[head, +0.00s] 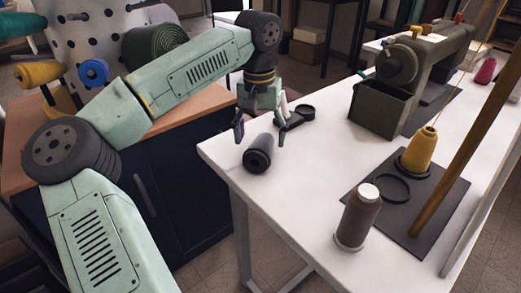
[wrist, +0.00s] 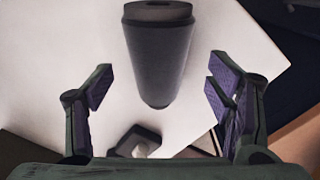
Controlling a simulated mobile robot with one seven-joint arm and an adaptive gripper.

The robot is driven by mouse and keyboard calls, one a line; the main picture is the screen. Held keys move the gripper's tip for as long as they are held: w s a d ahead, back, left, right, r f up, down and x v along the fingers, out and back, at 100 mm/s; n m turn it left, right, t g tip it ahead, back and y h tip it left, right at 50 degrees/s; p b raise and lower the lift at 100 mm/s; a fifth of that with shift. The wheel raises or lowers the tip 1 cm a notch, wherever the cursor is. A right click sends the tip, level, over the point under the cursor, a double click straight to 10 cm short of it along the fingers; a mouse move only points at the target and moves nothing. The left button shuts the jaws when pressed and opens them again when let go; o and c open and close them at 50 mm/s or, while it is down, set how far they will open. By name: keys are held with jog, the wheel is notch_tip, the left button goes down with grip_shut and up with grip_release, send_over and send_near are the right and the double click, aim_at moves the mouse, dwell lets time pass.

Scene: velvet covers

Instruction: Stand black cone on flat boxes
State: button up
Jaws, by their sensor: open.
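The black cone (head: 258,155) lies on its side on the white table near its left edge, its ringed end towards the head camera. It also shows in the wrist view (wrist: 158,55), wide end at the top, narrowing down towards the space between the fingers. My gripper (head: 261,134) is open, pointing down at the cone's far end. In the wrist view my gripper's fingers (wrist: 163,85) stand apart with purple pads and nothing clasped between them. I cannot make out flat boxes on the table.
A small black object with a ring (head: 296,116) lies just behind the cone. A sewing machine (head: 400,85), a yellow thread cone (head: 418,152) on a dark mat (head: 440,185) and a brown spool (head: 359,218) stand to the right. The table's middle is clear.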

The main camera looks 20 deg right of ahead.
notch_tip(320, 180, down, 3)
jog(key=shift+d+r, duration=0.1)
jog(key=c, duration=1.4)
jog(key=shift+r, duration=0.1)
